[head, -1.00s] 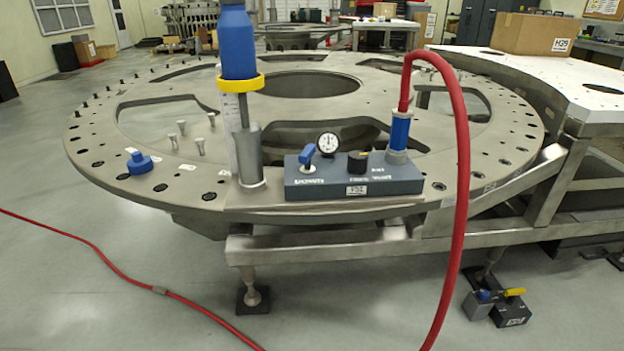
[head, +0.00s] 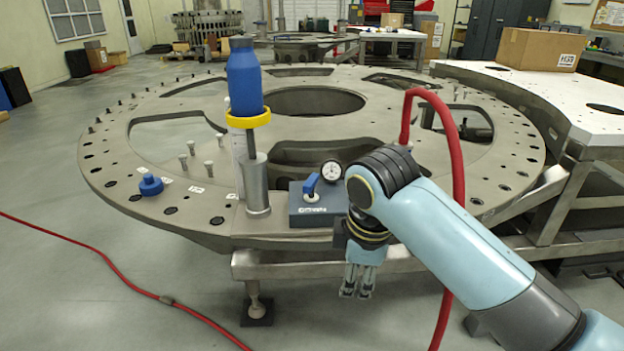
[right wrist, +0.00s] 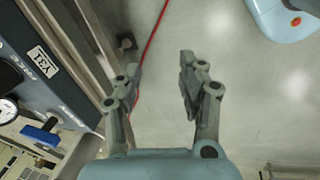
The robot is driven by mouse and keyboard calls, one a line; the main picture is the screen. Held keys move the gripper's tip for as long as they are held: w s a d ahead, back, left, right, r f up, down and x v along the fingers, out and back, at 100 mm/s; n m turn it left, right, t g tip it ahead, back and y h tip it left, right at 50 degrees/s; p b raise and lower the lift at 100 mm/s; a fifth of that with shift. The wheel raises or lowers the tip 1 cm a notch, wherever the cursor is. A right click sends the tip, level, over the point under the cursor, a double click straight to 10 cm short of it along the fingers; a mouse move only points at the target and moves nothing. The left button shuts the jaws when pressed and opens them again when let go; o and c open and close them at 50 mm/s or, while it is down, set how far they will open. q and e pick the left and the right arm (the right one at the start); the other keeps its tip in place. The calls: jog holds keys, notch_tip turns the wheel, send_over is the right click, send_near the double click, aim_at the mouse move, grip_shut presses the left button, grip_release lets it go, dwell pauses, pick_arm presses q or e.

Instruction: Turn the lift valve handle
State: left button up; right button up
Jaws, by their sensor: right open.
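A dark grey valve box (head: 308,216) sits on the front rim of the turret plate (head: 215,232). A blue valve handle (head: 311,183) stands on its left part beside a round white gauge (head: 331,171). My right gripper (head: 357,290) hangs in front of the plate's edge, to the right of the handle and lower, apart from it. Its fingers are open and empty. In the right wrist view the gripper (right wrist: 158,70) is spread over bare floor, with the blue handle (right wrist: 42,135) to its left. My right arm hides the box's right part. My left gripper is out of view.
A blue bottle-like cylinder (head: 245,78) with a yellow collar (head: 248,118) stands left of the box. A red hose (head: 458,160) arches up behind my right arm. A cardboard box (head: 539,49) is on the white table at right. The floor at front left is mostly clear.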

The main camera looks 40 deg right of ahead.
aim_at(312, 178)
jog(key=w+d+r+n+g+y, duration=0.1)
jog(key=w+d+r+n, duration=0.2)
jog(key=w+r+n, duration=0.7)
jog(key=w+d+r+n+g, duration=0.1)
jog(key=w+d+r+n, duration=0.2)
jog(key=w+r+n, duration=0.55)
jog(key=w+f+m, duration=0.1)
jog(key=f, duration=0.3)
jog(key=w+f+m, duration=0.1)
jog(key=f, duration=0.3)
jog(key=f+m, duration=0.1)
jog(key=f, duration=0.3)
jog(key=shift+w, duration=0.4)
grip_shut()
